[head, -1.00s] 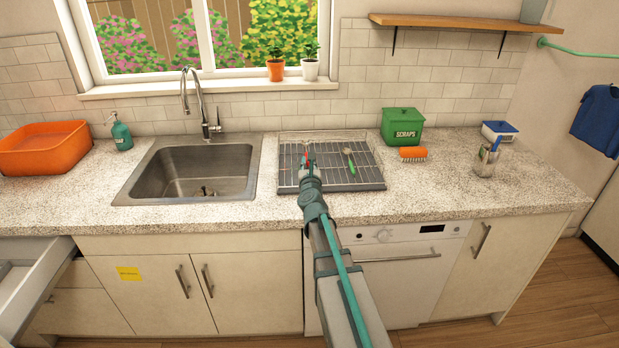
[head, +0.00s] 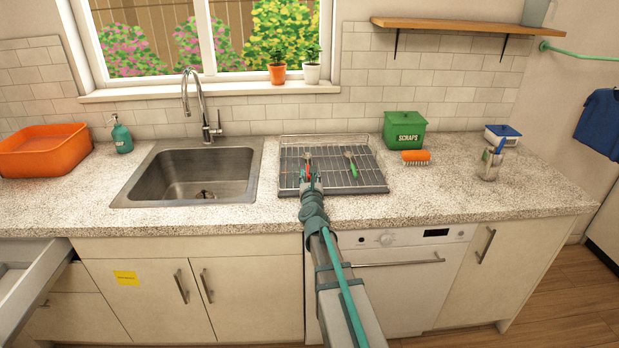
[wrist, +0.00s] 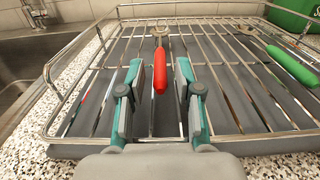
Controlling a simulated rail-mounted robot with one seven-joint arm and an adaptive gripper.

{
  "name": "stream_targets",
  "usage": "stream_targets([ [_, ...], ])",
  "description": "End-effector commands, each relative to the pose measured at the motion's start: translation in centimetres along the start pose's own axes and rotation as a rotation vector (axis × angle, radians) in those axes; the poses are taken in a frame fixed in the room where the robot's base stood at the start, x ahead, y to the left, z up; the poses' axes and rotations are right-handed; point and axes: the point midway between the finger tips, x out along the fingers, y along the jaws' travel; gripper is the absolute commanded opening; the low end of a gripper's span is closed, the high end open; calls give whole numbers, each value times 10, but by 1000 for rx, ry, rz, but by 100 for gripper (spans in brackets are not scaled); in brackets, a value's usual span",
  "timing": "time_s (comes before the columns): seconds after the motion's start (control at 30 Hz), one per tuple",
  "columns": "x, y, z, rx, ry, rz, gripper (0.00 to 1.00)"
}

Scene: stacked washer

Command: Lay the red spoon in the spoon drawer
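The red spoon (wrist: 160,66) lies on the wire dish rack (head: 345,184), its red handle toward me and its metal bowl end away. It also shows in the head view (head: 308,164). My gripper (wrist: 158,98) is open at the front of the rack, with its fingers on either side of the line of the red handle. The handle's near end reaches between the fingertips, and I see gaps on both sides. A green-handled spoon (wrist: 292,64) lies to the right on the rack. At the lower left of the head view an open drawer (head: 36,283) stands pulled out; its inside is mostly cut off.
The sink (head: 190,172) is left of the rack. The rack's wire rim (wrist: 75,62) rises around the spoons. The counter in front is clear.

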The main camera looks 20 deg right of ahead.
Motion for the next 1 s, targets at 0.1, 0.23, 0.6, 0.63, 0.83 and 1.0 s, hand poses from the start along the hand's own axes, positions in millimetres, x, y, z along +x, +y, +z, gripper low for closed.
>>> stream_targets([
  [0.1, 0, 0, 0, 0, 0, 0, 40],
  [0.23, 0, 0, 0, 0, 0, 0, 40],
  [0.6, -30, 0, 2, 0, 0, 0, 40],
  [0.63, -36, 0, 2, 0, 0, 0, 40],
  [0.83, -80, -1, 2, 1, 0, 1, 40],
  [1.0, -102, 0, 3, 0, 0, 1, 40],
])
